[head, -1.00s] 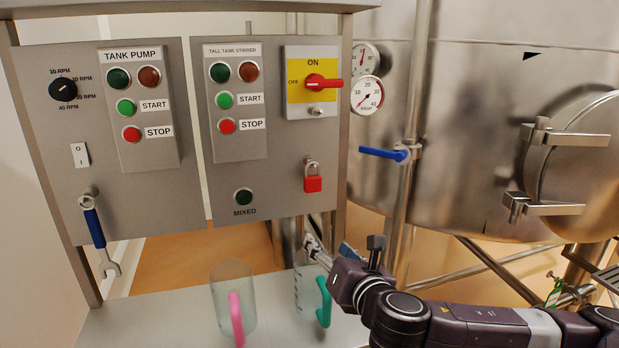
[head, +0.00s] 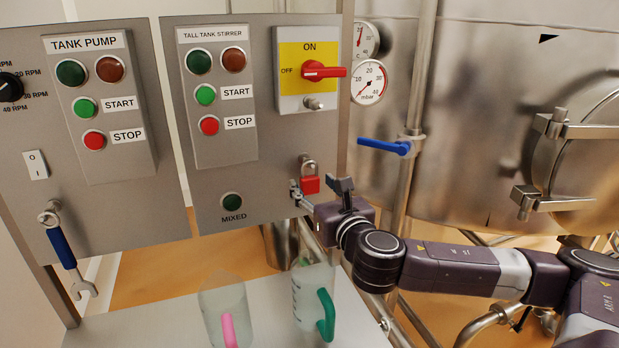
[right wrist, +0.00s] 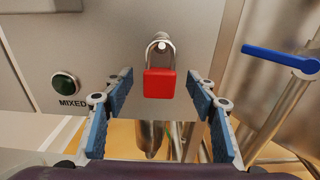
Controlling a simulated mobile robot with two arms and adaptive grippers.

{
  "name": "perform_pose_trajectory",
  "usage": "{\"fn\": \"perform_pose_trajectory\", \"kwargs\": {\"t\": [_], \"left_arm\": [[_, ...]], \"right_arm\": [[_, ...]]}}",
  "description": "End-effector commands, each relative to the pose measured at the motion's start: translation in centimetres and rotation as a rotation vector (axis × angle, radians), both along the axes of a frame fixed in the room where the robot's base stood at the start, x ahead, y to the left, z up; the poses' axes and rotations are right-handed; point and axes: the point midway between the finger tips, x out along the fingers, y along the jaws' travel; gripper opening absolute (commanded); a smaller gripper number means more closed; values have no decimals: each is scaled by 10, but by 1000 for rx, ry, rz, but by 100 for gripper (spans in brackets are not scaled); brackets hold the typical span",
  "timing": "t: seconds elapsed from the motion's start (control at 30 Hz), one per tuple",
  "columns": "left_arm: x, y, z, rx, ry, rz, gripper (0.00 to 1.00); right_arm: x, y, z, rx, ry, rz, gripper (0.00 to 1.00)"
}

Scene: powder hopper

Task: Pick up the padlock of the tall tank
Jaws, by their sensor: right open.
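The red padlock (head: 309,184) hangs by its silver shackle from a peg on the tall tank stirrer panel, below the yellow ON/OFF switch. In the right wrist view the padlock (right wrist: 159,84) hangs upright, ahead of and between the fingers. My right gripper (head: 318,197) is just in front of the panel, at the padlock's lower edge in the head view. In the right wrist view its blue-padded fingers (right wrist: 159,98) are spread open on both sides of the padlock, with nothing between the pads. I cannot see the left gripper.
The stirrer panel (head: 255,192) stands close behind the padlock. A blue-handled valve (head: 385,146) is on a pipe to the right. Two clear jugs, one pink-handled (head: 223,305) and one green-handled (head: 310,290), stand on the table below. A wrench (head: 62,248) hangs at left.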

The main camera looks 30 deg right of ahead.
Motion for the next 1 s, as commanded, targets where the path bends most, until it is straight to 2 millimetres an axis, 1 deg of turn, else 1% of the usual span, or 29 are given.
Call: {"fn": "perform_pose_trajectory", "kwargs": {"t": [0.03, 0.13, 0.2, 0.3, 0.4, 0.53, 0.73, 0.93, 1.0], "left_arm": [[3, 0, 9, 0, -4, 0, 40], [13, -1, 12, -2, -18, 1, 40], [23, -1, 14, -3, -32, 1, 40], [35, -2, 15, -5, -50, 1, 40], [37, -2, 15, -6, -53, 1, 40], [32, -2, 14, -4, -46, 2, 40], [21, -1, 14, -3, -30, 2, 40], [19, -1, 13, -3, -27, 1, 40], [19, -1, 13, -3, -27, 1, 40]], "right_arm": [[8, -2, 6, 2, 0, -1, 52], [19, -4, 3, 3, -1, -1, 52], [24, -6, 2, 3, -1, -1, 52], [27, -7, 0, 1, 0, -1, 52], [28, -7, 0, 1, 0, 0, 52], [28, -7, 0, 1, 0, 0, 51], [27, -7, 0, 1, 0, -1, 29], [27, -7, 0, 1, 0, -1, 7], [27, -7, 0, 1, -1, -1, 5]]}}
